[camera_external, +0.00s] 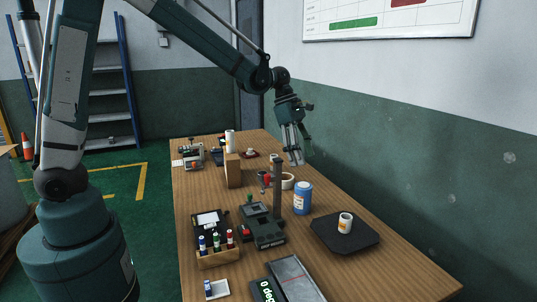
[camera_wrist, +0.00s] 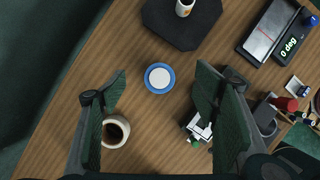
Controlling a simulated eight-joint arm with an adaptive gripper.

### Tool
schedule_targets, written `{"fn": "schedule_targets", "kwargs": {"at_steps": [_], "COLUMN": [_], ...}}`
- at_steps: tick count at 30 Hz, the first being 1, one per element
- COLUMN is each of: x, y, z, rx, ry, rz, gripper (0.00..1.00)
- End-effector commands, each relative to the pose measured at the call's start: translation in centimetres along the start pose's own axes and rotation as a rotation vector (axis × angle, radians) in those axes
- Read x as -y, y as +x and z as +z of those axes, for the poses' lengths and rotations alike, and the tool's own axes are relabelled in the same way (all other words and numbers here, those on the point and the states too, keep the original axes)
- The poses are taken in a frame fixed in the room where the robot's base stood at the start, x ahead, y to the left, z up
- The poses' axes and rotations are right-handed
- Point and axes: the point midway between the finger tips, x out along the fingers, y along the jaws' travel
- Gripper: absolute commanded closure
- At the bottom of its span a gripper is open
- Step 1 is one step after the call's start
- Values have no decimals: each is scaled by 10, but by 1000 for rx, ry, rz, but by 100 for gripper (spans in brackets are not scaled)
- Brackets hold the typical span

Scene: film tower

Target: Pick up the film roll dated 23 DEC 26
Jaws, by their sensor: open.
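No date is legible in either view, so I cannot tell which item is the film roll dated 23 DEC 26. A small white and orange cylinder (camera_external: 345,223) stands upright on a black tray (camera_external: 326,239). Several small coloured, labelled cylinders (camera_external: 216,242) stand in a wooden rack, and another small blue and white one (camera_external: 208,288) is in a white tray. My gripper (camera_external: 294,160) is open, empty and pointing down above the table's right side. In the wrist view, its spread fingers (camera_wrist: 160,98) frame clear tabletop below a blue-rimmed white lid.
A blue container (camera_external: 302,199) stands beside a dark upright post (camera_external: 278,187) and a grey device (camera_external: 262,229). A white ring-shaped or cup-like item (camera_wrist: 115,131) lies near my left finger. A "0 deg" device (camera_external: 289,281) is at the front. The wall borders the table's right side.

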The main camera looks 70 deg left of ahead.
Motion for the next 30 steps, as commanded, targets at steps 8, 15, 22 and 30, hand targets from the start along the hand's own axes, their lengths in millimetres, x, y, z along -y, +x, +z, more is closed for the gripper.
{"fn": "schedule_targets", "kwargs": {"at_steps": [8, 15, 22, 30], "x": [-1, -1, 0, 0], "y": [82, 120, 129, 129], "z": [-34, -49, -53, -53], "rx": [0, 0, 0, 0], "ry": [0, 0, 0, 0], "rz": [0, 0, 0, 0], "gripper": [39, 39, 39, 39]}}
